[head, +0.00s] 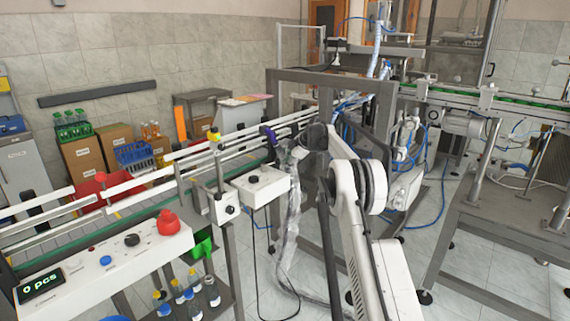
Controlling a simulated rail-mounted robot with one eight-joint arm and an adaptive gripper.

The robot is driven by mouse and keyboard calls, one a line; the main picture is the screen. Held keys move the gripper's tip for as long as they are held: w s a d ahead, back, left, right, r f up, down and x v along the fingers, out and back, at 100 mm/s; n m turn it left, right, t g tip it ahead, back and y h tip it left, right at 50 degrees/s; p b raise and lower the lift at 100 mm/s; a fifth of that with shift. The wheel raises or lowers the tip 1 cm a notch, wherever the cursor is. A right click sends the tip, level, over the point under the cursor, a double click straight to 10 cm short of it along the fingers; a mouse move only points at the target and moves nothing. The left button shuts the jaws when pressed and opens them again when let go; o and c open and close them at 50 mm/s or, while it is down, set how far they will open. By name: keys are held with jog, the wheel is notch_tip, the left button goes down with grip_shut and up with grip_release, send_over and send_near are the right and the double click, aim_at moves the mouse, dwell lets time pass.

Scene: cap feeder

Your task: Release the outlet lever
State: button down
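My white arm reaches up from the bottom right, and its dark wrist is in front of the metal frame at the centre. My gripper (287,150) is at the end of it, small and partly hidden, by the far end of the conveyor. I cannot tell whether its fingers are open or shut. A small dark purple handle (269,134) shows just left of the gripper and may be the outlet lever. It looks close to the fingers, but I cannot tell whether they touch. The rest of the lever is hidden behind my wrist and the gripper.
The railed conveyor (128,186) runs from the lower left to the gripper. A control panel (110,262) with a red button and a "0 pcs" display is in front of it. A white box (261,186) with a knob stands below the gripper. A metal table (500,235) is at right.

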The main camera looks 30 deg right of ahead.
dwell(0.7)
jog(key=s+d+r+b, duration=0.2)
jog(key=s+d+r, duration=0.4)
jog(key=s+r, duration=0.1)
jog(key=shift+s, duration=0.35)
dwell(0.5)
